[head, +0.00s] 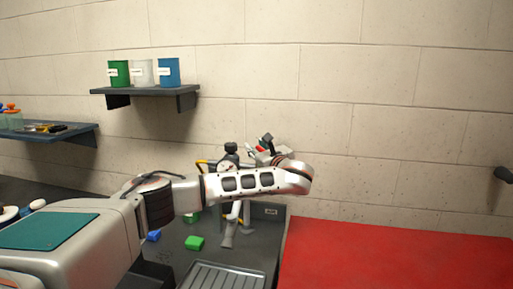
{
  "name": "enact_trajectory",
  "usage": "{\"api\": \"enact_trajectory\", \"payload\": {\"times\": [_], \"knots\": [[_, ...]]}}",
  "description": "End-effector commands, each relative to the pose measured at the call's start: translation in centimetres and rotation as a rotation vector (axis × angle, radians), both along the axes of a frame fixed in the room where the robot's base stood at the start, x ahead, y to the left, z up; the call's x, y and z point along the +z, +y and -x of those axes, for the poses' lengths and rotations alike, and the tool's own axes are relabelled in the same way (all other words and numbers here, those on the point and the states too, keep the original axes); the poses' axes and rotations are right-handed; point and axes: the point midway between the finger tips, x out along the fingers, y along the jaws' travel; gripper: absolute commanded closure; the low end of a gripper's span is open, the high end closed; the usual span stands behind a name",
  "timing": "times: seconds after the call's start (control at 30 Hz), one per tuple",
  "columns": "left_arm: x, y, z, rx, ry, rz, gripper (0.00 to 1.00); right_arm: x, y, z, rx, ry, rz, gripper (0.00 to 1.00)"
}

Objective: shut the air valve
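An air unit with a round gauge (225,167) and a black knob (231,148) stands against the wall, behind my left arm. A small red part (261,150) shows beside my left gripper; it may be the valve's handle, but I cannot tell its position. My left arm reaches across from the left, and its wrist bends back toward the unit. My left gripper (266,145) is small and partly hidden behind the wrist. I cannot tell whether its fingers are open or touch the red part. My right gripper is out of view.
A dark bench holds a green block (194,243), a blue block (153,236) and a ribbed tray (222,277). A red surface (390,260) at the right is clear. A wall shelf (145,91) holds three bins; a lower shelf (45,135) is at the left.

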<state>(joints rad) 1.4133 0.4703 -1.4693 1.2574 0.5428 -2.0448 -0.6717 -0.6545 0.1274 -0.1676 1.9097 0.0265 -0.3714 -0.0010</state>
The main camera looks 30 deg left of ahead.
Motion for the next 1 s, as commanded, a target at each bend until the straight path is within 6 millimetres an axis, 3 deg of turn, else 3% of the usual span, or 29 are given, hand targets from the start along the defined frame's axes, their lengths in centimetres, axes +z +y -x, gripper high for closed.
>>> {"api": "enact_trajectory", "payload": {"times": [0.23, 0.37, 1.0], "knots": [[0.02, 0.07, -0.08, -0.001, -0.001, 0.0, 0.71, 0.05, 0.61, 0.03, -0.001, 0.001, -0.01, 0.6], [0.03, 0.05, -0.07, -0.001, -0.001, 0.0, 1.0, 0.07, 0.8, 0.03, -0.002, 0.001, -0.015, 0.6], [-0.1, -0.02, -0.12, -0.02, 0.001, 0.002, 1.0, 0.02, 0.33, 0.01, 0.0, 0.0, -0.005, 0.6]]}}
